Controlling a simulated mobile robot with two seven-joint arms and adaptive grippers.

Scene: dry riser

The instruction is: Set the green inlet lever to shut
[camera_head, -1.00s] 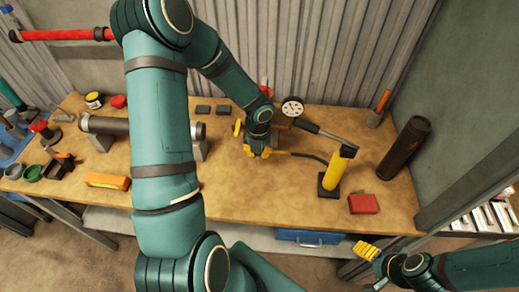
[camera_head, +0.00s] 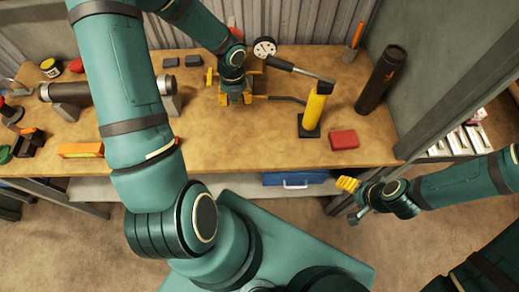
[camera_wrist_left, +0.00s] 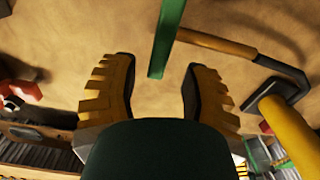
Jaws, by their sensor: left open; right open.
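The green lever (camera_wrist_left: 167,38) shows in the left wrist view as a flat green bar running down from the top edge, its end between my two finger tips. My left gripper (camera_wrist_left: 160,72) is open, with a yellow finger on each side of the bar and visible gaps. In the head view my left gripper (camera_head: 236,98) is over the bench at the pump fittings, and my own arm and gripper hide the lever there. My right gripper (camera_head: 347,184) is open and empty in front of the bench's front edge.
A pressure gauge (camera_head: 265,47) is behind. A red box (camera_head: 343,139) and a dark cylinder (camera_head: 381,79) stand to the right.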

